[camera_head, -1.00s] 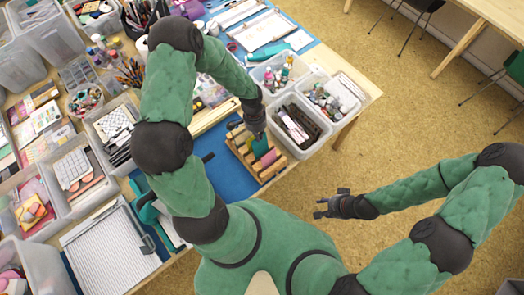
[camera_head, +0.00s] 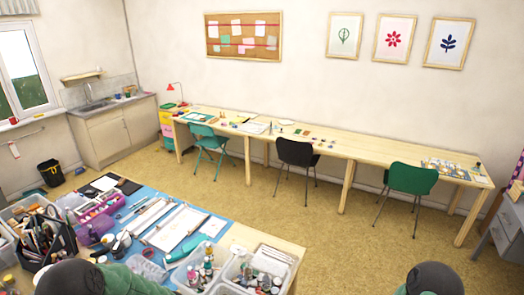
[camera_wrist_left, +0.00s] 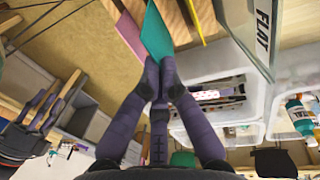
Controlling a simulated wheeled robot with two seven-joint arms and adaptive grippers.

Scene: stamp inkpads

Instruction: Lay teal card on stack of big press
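In the left wrist view the teal card (camera_wrist_left: 157,35) hangs down at the top centre, with its lower edge between the fingertips of my left gripper (camera_wrist_left: 160,74). The fingers are nearly together and appear shut on that edge. Wooden rack bars (camera_wrist_left: 172,20) show behind the cards. The head view is turned to the room, so it shows neither gripper. I cannot make out the big press or its stack.
In the left wrist view clear bins (camera_wrist_left: 215,66) stand close on the right, below a board marked FLAT (camera_wrist_left: 262,30). The head view shows the crowded near table, with a blue mat (camera_head: 219,214) and a teal tool (camera_head: 190,249). Open floor separates it from the wall desk (camera_head: 330,150).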

